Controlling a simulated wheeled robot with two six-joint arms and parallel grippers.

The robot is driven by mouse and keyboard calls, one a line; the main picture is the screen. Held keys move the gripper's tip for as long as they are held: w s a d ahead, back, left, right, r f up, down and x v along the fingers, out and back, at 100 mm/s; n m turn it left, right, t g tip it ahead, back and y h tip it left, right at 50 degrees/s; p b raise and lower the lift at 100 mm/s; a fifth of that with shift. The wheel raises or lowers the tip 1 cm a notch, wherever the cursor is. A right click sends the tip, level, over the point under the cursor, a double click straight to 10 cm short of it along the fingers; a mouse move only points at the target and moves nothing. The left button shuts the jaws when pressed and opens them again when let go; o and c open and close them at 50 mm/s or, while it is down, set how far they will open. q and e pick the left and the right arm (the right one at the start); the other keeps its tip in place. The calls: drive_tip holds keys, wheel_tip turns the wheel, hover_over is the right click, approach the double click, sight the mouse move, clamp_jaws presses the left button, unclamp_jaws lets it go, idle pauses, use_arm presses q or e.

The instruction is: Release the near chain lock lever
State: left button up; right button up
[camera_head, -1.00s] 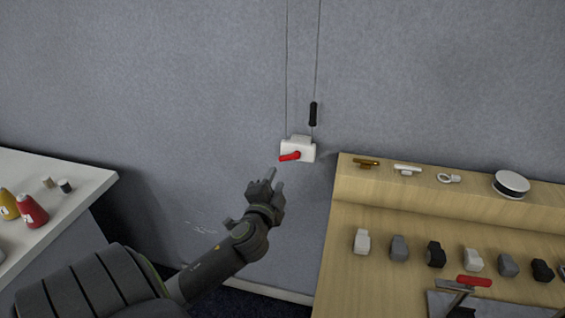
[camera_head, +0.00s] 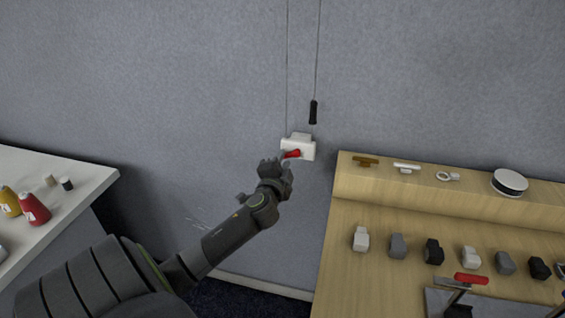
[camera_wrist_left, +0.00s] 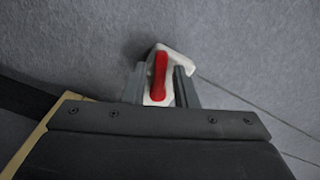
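The white chain lock (camera_head: 299,142) is on the grey wall below two thin hanging lines. Its red lever (camera_head: 293,153) points to the lower left. My left gripper (camera_head: 281,160) is at the lever's free end and partly hides it. In the left wrist view the red lever (camera_wrist_left: 159,76) stands upright between the two fingers of the left gripper (camera_wrist_left: 160,86), with the white lock body (camera_wrist_left: 177,62) behind. The fingers are apart, with a gap visible on the right side; contact on the left is unclear. My right gripper is not in view.
A wooden stepped table (camera_head: 345,215) with small fittings stands at the right. A second red handle (camera_head: 471,279) is on it at the front. A black weight (camera_head: 313,112) hangs just above the lock. A white table (camera_head: 85,182) with bottles stands at the left.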

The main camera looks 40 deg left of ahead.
use_arm(q)
clamp_jaws()
drive_tip(key=m+p, duration=0.2)
drive_tip(key=shift+s+a+r+m, duration=0.1)
drive_tip(key=shift+r+m, duration=0.25)
drive_tip(key=shift+m, duration=0.05)
drive_tip(key=shift+o, duration=1.3)
unclamp_jaws()
drive_tip(key=b+v, duration=0.2)
drive_tip(key=v, duration=1.5)
drive_tip(key=shift+s, duration=0.15)
